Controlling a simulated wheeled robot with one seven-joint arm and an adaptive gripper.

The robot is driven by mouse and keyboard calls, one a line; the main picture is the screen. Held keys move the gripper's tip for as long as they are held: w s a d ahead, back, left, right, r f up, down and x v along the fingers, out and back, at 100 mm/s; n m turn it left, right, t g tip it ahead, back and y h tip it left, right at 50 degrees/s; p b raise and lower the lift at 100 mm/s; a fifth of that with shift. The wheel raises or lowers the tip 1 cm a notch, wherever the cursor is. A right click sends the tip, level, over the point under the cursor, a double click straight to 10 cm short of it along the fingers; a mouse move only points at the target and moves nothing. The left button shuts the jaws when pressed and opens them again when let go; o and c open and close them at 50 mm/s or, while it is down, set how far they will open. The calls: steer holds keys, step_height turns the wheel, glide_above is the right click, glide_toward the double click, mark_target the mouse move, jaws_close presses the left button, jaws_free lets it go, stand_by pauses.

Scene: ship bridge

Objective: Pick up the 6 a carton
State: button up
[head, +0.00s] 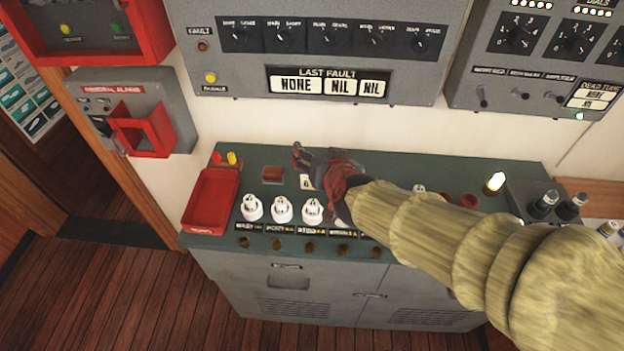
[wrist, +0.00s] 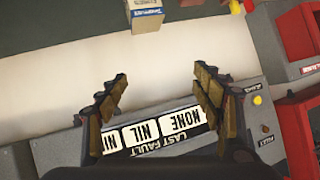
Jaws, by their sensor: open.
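A small pale carton face with a dark figure like a 6 (head: 306,182) shows on the green console top in the head view, partly hidden by my gripper. In the wrist view a box with a tan side and a white-and-blue face (wrist: 146,17) is at the top edge, partly cut off. Its lettering is too small to read, and I cannot tell for sure that it is the same carton.
A red tray (head: 211,202) sits at the console's left, with a reddish-brown block (head: 272,175) to its right. White knobs (head: 282,209) stand along the front. The fault panel (head: 325,50) is on the wall above. A lit lamp (head: 495,183) stands at the right.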

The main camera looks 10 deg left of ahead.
steer(key=t+h+b, duration=0.1)
steer(key=h+b, duration=0.1)
glide_above(307, 183)
steer(key=s, duration=0.4)
step_height(307, 183, down, 7)
steer(key=f, duration=0.1)
steer(key=f+h, duration=0.1)
steer(key=f, duration=0.1)
steer(key=f+m+t+h, duration=0.1)
steer(key=f, duration=0.1)
steer(key=shift+s+d+b, duration=0.2)
steer(key=shift+d+b, duration=0.05)
steer(key=shift+b, duration=0.05)
steer(key=shift+d+f, duration=0.1)
steer(key=shift+f, duration=0.2)
steer(key=b+x, duration=0.1)
steer(key=x, duration=0.1)
steer(key=shift+w+d, duration=0.1)
steer(key=shift+w, duration=0.2)
steer(key=b+x, duration=0.2)
steer(key=x, duration=0.1)
steer(key=b+x, duration=0.1)
steer(key=x, duration=0.1)
steer(key=shift+w+d+r, duration=0.1)
steer(key=shift+w+r, duration=0.1)
steer(key=shift+r, duration=0.15)
steer(key=c, duration=0.3)
steer(key=c, duration=1.1)
steer(key=shift+c, duration=0.6)
